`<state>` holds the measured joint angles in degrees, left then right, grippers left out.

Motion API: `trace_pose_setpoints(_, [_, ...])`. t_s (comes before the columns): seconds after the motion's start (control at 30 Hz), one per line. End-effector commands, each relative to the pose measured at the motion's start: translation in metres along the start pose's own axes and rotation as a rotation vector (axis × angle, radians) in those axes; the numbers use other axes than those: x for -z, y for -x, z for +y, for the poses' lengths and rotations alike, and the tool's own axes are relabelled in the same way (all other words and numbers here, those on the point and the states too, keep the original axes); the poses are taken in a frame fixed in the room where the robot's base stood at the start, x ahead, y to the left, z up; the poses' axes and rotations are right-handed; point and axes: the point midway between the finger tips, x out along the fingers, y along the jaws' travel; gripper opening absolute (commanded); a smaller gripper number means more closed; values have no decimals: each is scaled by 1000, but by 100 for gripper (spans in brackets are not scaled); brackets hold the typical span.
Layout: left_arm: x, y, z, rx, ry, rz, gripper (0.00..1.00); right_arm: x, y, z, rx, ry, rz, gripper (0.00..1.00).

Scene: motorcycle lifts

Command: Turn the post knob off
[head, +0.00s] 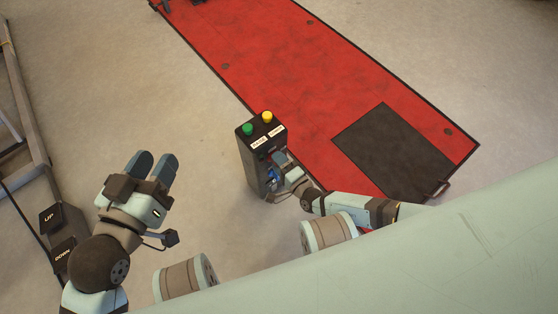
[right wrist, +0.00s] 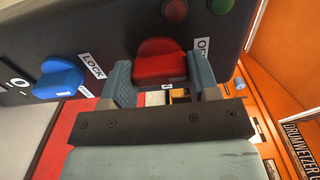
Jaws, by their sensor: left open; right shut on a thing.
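The dark control post (head: 249,165) stands beside the red lift platform in the head view. In the right wrist view, a red knob (right wrist: 160,62) on its face sits between the fingers of my right gripper (right wrist: 163,82), which is shut on it. A label reading "OF", partly hidden by a finger, is just right of the knob. A blue knob (right wrist: 59,79) with a LOCK label is to the left. In the head view my right gripper (head: 275,165) is at the post's side and hides the red knob. My left gripper (head: 152,166) is open and empty, left of the post.
A green button (head: 248,129) and a yellow button (head: 267,117) are on top of the post. The red lift platform (head: 270,60) lies behind and right. UP and DOWN pedals (head: 51,218) are at the left.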

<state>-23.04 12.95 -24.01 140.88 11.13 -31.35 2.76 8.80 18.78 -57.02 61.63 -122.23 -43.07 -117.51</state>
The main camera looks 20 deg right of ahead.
Motion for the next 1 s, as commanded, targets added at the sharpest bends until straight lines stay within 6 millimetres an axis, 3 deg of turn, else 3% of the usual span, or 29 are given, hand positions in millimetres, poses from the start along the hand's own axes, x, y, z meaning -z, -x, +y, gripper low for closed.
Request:
trace_pose_setpoints(0.5, [-1,2,2,0,9,-4,43,0,-2,-2,3,17,0,32])
trace_pose_setpoints(0.53, [-1,2,2,0,9,-4,43,0,-2,-2,3,17,0,62])
trace_pose_setpoints(0.6, [-1,2,2,0,9,-4,43,0,-2,-2,3,16,0,78])
trace_pose_setpoints(1.0, [2,0,1,-1,2,5,43,2,-1,0,1,16,0,81])
